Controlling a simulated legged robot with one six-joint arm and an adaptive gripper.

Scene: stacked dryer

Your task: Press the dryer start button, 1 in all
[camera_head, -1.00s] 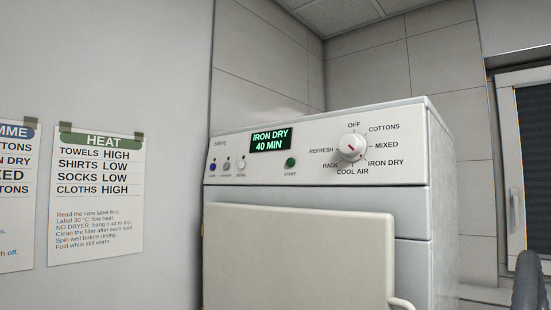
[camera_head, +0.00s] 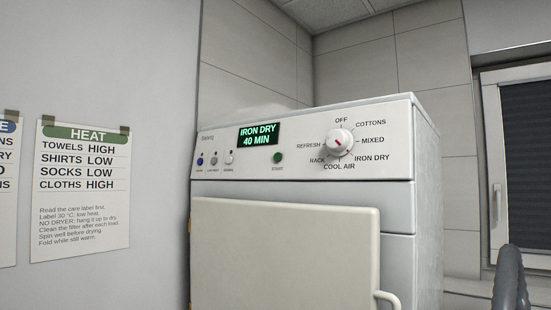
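The white dryer (camera_head: 310,195) stands in the middle of the head view with its control panel facing me. The green start button (camera_head: 278,157) sits on the panel, below and right of the lit display (camera_head: 258,135), which reads "IRON DRY 40 MIN". The white program dial (camera_head: 338,142) is right of the button, with labels from OFF to RACK around it. Its red mark slants toward the lower right, near IRON DRY. My gripper is not in view; nothing touches the start button.
Three small buttons (camera_head: 214,159) sit at the panel's left. A cream door (camera_head: 285,255) with a handle (camera_head: 388,298) is below the panel. A HEAT chart (camera_head: 85,185) hangs on the left wall. A grey curved object (camera_head: 510,280) rises at the lower right.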

